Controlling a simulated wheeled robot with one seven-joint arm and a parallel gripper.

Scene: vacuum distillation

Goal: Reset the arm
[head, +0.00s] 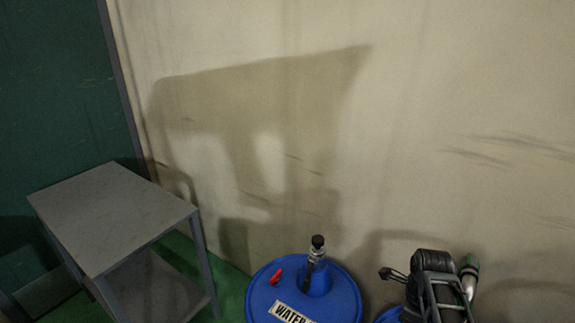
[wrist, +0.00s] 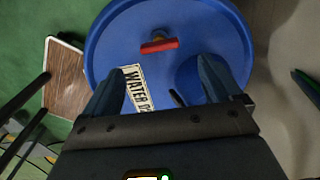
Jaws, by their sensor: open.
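My gripper (wrist: 158,72) shows in the wrist view with its two dark fingers spread wide and nothing between them. It is over the round top of a blue drum (wrist: 215,25). A red handle (wrist: 157,46) lies on the drum top, beyond the gap between the fingers. A white label reading "WATER" (wrist: 135,90) is partly hidden by the left finger. In the head view the same kind of blue drum (head: 340,298) stands at bottom centre, with a red handle (head: 277,276) and an upright black-topped fitting (head: 316,255).
A grey two-level table (head: 110,210) stands at left in the head view. A pale wall (head: 430,120) rises behind the drum. A black device with a grey frame (head: 435,285) is at lower right. A brown board (wrist: 65,80) lies on the green floor in the wrist view.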

